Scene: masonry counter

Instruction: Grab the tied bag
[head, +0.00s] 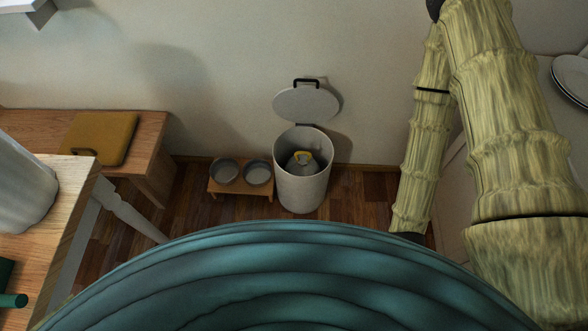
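The tied bag (301,166) sits inside a light grey cylindrical bin (302,193) on the floor by the wall. The bag looks grey, with a yellow tie or handle (303,156) on top. The bin's round lid (306,104) stands open against the wall, with a dark handle at its top. The lower part of the bag is hidden by the bin's walls. My arm comes down on the right side of the head view, apart from the bin. My gripper is not visible.
A low wooden stand (238,188) with two bowls is just left of the bin. A wooden bench (150,150) with a mustard board (104,137) is further left. A table (62,215) is at the left edge, and plates (572,78) are on the counter at right.

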